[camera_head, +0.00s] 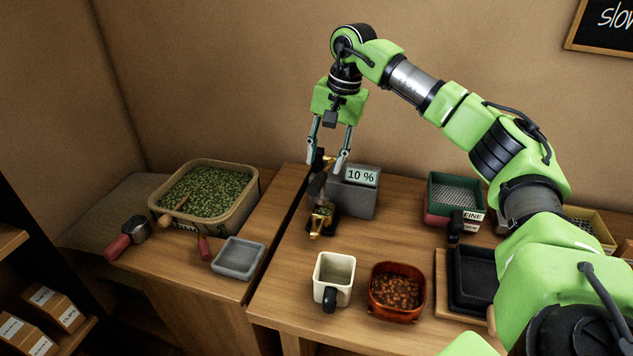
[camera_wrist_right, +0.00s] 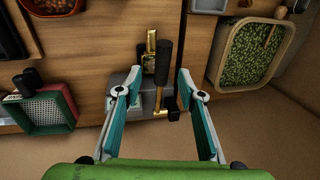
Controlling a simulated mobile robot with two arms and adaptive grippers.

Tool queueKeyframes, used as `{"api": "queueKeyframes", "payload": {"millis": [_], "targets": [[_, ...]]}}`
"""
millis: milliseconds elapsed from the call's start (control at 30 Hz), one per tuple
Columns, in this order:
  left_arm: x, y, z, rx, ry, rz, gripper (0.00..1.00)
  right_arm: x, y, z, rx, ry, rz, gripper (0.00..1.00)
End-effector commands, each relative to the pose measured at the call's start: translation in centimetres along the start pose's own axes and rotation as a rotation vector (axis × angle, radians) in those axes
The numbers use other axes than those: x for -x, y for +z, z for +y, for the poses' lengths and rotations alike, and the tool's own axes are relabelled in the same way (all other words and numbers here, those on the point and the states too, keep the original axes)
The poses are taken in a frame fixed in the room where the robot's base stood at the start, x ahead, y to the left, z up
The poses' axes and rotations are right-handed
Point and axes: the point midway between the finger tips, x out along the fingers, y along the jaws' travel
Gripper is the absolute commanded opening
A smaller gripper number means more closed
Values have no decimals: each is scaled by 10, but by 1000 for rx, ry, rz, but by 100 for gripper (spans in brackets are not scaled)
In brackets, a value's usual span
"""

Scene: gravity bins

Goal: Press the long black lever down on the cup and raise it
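A grey press machine (camera_head: 357,200) with a "10 %" display stands at the back of the right table. Its long black lever (camera_wrist_right: 164,62) shows in the wrist view, on a brass arm. A small brass cup (camera_head: 322,212) with green contents sits at the machine's front; brass also shows in the wrist view (camera_wrist_right: 151,42). My right gripper (camera_head: 327,160) points down above the machine. In the wrist view its fingers (camera_wrist_right: 157,78) are spread, one on each side of the lever, apart from it. My left gripper is not in view.
A bin of green beans (camera_head: 249,205), a red-handled scoop (camera_head: 118,246) and a grey tray (camera_head: 239,258) lie left. A cream mug (camera_head: 333,272), a red bowl of brown beans (camera_head: 396,302) and a black tray (camera_head: 470,278) stand in front. A green-and-red sieve box (camera_head: 452,195) stands right.

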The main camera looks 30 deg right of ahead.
Motion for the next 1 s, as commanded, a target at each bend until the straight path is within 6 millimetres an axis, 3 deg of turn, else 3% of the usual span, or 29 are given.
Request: {"api": "queueKeyframes", "payload": {"millis": [67, 167, 400, 533, 867, 1000], "targets": [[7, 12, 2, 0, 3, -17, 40, -17, 1, 0, 1, 5, -3, 36], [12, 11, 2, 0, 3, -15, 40, -38, 1, 1, 1, 4, -3, 36], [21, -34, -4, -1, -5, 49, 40, -76, 1, 0, 0, 1, -2, 36], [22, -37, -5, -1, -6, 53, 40, -87, 0, 0, 0, 1, -1, 36], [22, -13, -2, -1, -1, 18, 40, -90, 1, 0, 1, -1, 0, 36], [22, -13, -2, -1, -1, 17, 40, -90, 1, 0, 1, -1, -1, 0]]}}
